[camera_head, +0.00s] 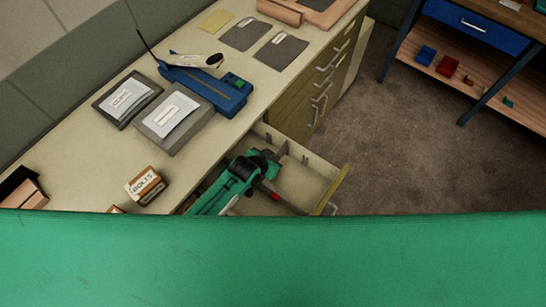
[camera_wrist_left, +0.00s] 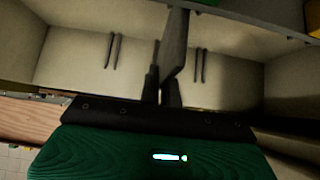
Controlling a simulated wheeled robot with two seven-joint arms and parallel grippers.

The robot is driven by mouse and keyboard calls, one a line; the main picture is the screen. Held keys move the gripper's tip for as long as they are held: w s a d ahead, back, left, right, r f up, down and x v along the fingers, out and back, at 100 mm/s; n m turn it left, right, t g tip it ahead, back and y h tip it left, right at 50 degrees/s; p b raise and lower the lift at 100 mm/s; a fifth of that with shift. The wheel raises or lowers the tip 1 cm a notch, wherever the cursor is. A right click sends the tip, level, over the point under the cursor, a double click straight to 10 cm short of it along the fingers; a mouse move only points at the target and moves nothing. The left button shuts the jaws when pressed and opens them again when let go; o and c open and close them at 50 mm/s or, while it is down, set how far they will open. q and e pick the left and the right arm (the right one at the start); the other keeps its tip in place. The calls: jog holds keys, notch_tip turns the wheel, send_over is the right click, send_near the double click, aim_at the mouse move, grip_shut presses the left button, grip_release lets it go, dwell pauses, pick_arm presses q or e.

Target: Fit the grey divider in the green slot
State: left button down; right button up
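The grey divider (camera_wrist_left: 177,45) shows nearly edge-on in the left wrist view, between the dark fingers of my left gripper (camera_wrist_left: 162,84), which looks shut on it. In the head view my left gripper (camera_head: 272,162) is over the open drawer (camera_head: 310,178), near its cabinet side; the divider is hard to make out there. The drawer's pale walls carry pairs of dark upright marks (camera_wrist_left: 113,50). A bit of green (camera_wrist_left: 195,3) shows at the top edge of the wrist view; I cannot tell whether it is the green slot. My right gripper is out of view.
The worktop (camera_head: 85,160) holds a bolts box (camera_head: 146,185), two grey binders (camera_head: 172,117), a blue case (camera_head: 213,88) and dark sheets (camera_head: 280,50). A shelf unit (camera_head: 480,75) stands far right. The floor (camera_head: 420,140) between is clear.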

pick_arm(q)
jog(key=shift+f+b, duration=0.75)
jog(key=shift+f, duration=0.45)
jog(key=c, duration=1.6)
grip_release()
jog(key=shift+o, duration=0.2)
jog(key=shift+r, duration=0.1)
jog(key=b+v, duration=0.2)
jog(key=v, duration=1.1)
jog(key=shift+s+a+r, duration=0.2)
jog(key=shift+s+a, duration=0.05)
